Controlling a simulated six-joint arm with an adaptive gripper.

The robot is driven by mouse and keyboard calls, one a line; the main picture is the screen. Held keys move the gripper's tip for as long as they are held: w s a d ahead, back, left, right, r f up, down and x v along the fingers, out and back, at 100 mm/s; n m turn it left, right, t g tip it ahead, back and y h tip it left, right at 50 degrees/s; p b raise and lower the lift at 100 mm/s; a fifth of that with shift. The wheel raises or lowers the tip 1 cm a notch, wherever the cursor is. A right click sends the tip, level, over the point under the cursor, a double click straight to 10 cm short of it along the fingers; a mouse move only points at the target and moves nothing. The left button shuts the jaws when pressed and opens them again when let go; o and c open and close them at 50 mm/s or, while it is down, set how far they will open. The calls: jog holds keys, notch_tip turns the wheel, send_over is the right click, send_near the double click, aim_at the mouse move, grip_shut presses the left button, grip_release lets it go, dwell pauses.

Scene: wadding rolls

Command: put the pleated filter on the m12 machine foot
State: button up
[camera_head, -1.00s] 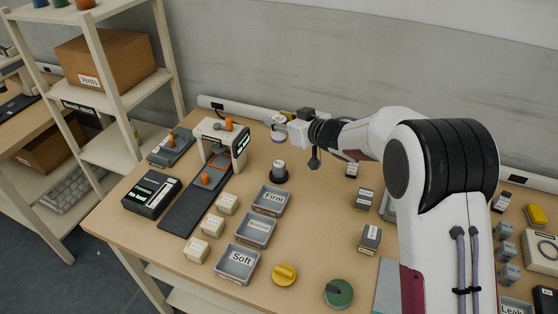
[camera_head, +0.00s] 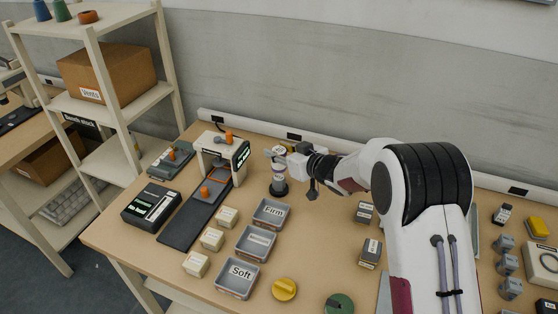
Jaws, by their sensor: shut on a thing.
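My gripper (camera_head: 282,154) is shut on a small pale cylinder with a purple band, which I take to be the pleated filter (camera_head: 278,167). A short upright piece with a wide round black base, which I take to be the m12 machine foot (camera_head: 279,190), stands on the table behind the Firm tray. The filter is in line with the top of the foot and hides part of it. I cannot tell whether the two touch. The fingertips are small and partly hidden by the gripper body.
The Firm tray (camera_head: 284,223) is just in front of the foot. A white gantry device (camera_head: 242,157) with a black track stands to the left. Labelled grey blocks (camera_head: 371,253) lie to the right. A white rail runs along the wall behind.

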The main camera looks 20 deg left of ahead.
jog(key=shift+f, duration=1.85)
jog(key=shift+f, duration=0.1)
jog(key=o, duration=1.1)
jog(key=shift+d, duration=0.1)
jog(key=shift+s+d+r, duration=0.25)
jog(key=shift+d+r, duration=0.05)
jog(key=shift+d, duration=0.1)
jog(key=v, duration=1.1)
